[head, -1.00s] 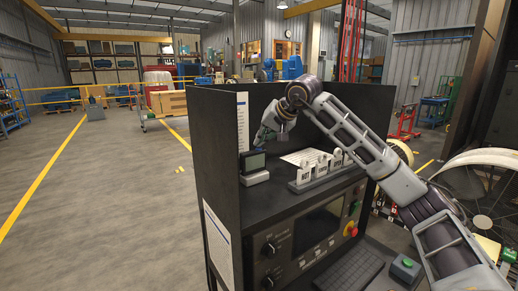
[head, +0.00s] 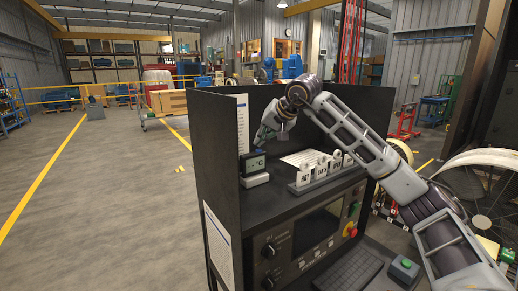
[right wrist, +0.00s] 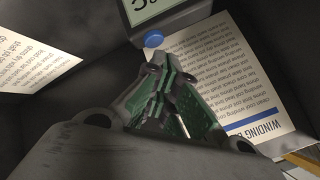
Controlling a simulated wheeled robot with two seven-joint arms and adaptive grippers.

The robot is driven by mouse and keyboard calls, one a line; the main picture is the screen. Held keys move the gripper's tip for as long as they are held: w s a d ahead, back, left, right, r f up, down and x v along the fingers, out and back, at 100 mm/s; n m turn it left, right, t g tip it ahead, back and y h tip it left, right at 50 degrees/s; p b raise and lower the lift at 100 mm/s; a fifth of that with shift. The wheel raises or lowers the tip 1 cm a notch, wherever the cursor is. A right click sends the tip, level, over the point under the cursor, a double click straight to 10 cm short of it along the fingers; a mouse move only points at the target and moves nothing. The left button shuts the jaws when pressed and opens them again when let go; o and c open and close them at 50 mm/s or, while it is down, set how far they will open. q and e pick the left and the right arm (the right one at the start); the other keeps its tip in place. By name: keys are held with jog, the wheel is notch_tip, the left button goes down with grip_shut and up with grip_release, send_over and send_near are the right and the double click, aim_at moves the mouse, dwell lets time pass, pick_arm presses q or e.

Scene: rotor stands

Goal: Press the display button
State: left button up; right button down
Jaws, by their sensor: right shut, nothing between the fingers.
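My right gripper (head: 259,141) is shut and empty, just above and behind the display. In the right wrist view its fingertips (right wrist: 157,78) are close to the button, with a small gap in the picture. In the head view the button is hidden. My left gripper is not in view.
A row of labelled blocks (head: 323,171) stands right of the display. A printed sheet (head: 299,158) lies behind them. The console's dark left wall (head: 219,150) stands close to the display. A panel with knobs, a screen and a red button (head: 350,229) is below.

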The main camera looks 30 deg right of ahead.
dwell(0.3)
jog(key=shift+r+p, duration=1.15)
jog(key=shift+r, duration=0.15)
notch_tip(320, 180, up, 3)
jog(key=p, duration=0.3)
jog(key=shift+r, duration=0.2)
jog(key=shift+f, duration=0.1)
jog(key=shift+s, duration=0.15)
